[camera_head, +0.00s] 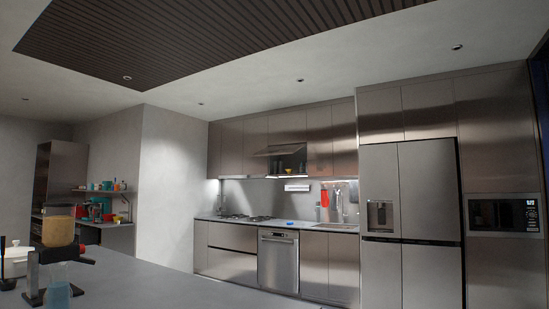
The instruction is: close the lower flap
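A flap (276,151) in the row of steel wall cabinets stands open, tilted outward and raised at its front edge. Below it a dark cabinet opening (292,163) shows, with small items inside that are too small to tell. A closed cabinet front (287,125) sits directly above the flap. Neither of my grippers is in view.
A grey counter (170,285) fills the near left, with a dispenser-like device (58,230) and a white pot (16,262) on it. Beyond stand a back counter with a hob (245,218), a dishwasher (278,262) and a tall fridge (410,225).

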